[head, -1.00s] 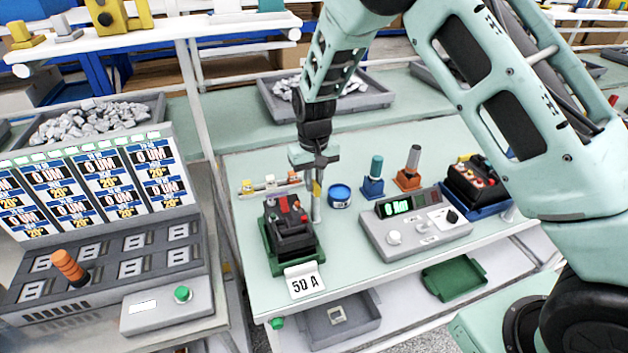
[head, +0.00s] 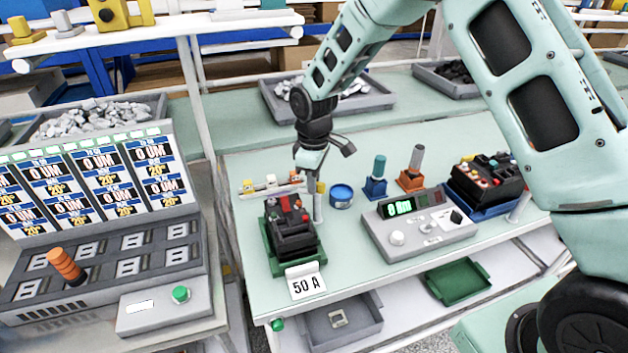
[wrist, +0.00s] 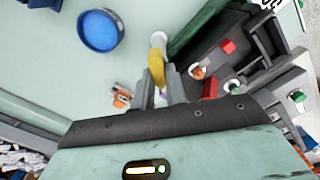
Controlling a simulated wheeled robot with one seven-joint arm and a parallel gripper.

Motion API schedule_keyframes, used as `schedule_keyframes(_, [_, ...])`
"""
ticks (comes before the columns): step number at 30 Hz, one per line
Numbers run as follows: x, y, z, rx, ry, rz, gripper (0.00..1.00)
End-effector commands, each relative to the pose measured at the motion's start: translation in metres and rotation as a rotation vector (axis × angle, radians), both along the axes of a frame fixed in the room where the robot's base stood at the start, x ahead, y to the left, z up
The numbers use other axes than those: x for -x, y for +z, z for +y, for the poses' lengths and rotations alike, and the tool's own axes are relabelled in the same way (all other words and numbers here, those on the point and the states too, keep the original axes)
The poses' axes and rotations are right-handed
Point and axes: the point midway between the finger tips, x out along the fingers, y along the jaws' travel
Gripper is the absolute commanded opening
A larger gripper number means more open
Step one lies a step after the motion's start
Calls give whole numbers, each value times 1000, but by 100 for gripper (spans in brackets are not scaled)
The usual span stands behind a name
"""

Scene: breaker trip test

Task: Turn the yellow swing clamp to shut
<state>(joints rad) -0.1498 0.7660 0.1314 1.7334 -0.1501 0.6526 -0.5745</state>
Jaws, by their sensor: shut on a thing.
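The yellow swing clamp (wrist: 156,63) shows in the wrist view as a short yellow arm beside a pale post (wrist: 158,40). It is a small yellow patch (head: 320,187) in the head view, next to the black breaker (head: 290,225) in its green holder (head: 272,262). My gripper (wrist: 159,88) is shut on the clamp, with one finger on each side of it. In the head view my gripper (head: 313,178) hides part of the clamp, so its exact angle is hard to tell there.
A blue round tub (head: 341,196) stands just right of the post. A grey tester (head: 415,225) with a green display and a second breaker in a blue holder (head: 488,213) are farther right. A 50 A card (head: 306,286) sits at the holder's front.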

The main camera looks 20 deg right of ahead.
Motion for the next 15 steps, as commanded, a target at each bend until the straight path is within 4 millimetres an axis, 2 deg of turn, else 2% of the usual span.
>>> schedule_keyframes(15, [2, 2, 1, -1, 448, -3, 0])
